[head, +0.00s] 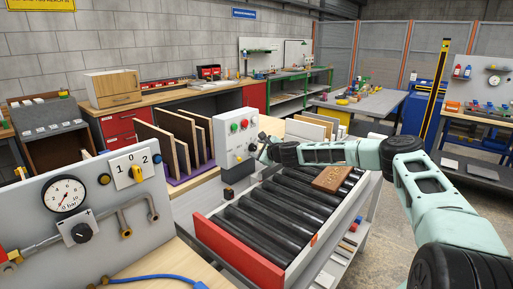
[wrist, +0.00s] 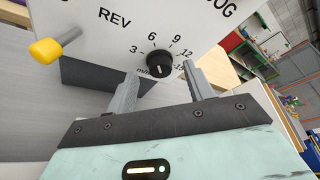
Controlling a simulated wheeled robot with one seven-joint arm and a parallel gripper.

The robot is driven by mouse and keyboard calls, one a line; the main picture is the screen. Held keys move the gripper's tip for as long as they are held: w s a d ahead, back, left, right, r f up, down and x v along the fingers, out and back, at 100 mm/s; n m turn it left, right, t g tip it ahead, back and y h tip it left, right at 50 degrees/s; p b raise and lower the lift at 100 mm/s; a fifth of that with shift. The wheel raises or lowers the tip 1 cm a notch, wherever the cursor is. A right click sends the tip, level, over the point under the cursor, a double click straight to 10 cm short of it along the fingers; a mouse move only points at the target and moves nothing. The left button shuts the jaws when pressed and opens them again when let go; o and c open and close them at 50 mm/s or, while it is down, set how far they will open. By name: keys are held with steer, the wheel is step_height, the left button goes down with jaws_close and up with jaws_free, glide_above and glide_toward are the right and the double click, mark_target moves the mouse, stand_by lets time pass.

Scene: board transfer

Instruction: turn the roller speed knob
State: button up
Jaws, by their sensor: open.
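The roller speed knob (wrist: 158,66) is a small round black knob with a pale pointer mark, on a white panel with a dial marked 3, 6, 9, 12 and 15. My gripper (wrist: 160,69) is open in the wrist view, one finger on each side of the knob. I cannot tell whether either finger touches it. In the head view my gripper (head: 263,146) is at the right part of the front of the white control box (head: 231,148), and the knob is not clearly visible there.
A yellow-tipped lever (wrist: 54,46) sticks out left of the knob, near the word REV. The roller conveyor (head: 265,214) runs below my arm, with a brown board (head: 332,179) on it. A gauge panel (head: 95,205) stands at the left.

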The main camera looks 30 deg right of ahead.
steer(key=shift+x, duration=0.85)
steer(key=c, duration=1)
steer(key=shift+o, duration=0.2)
steer(key=shift+f+n+b, duration=0.3)
steer(key=shift+b, duration=1.45)
steer(key=shift+r+n+t, duration=0.25)
steer(key=shift+n+t, duration=0.05)
steer(key=o, duration=1)
steer(key=shift+c, duration=0.2)
steer(key=shift+s, duration=0.15)
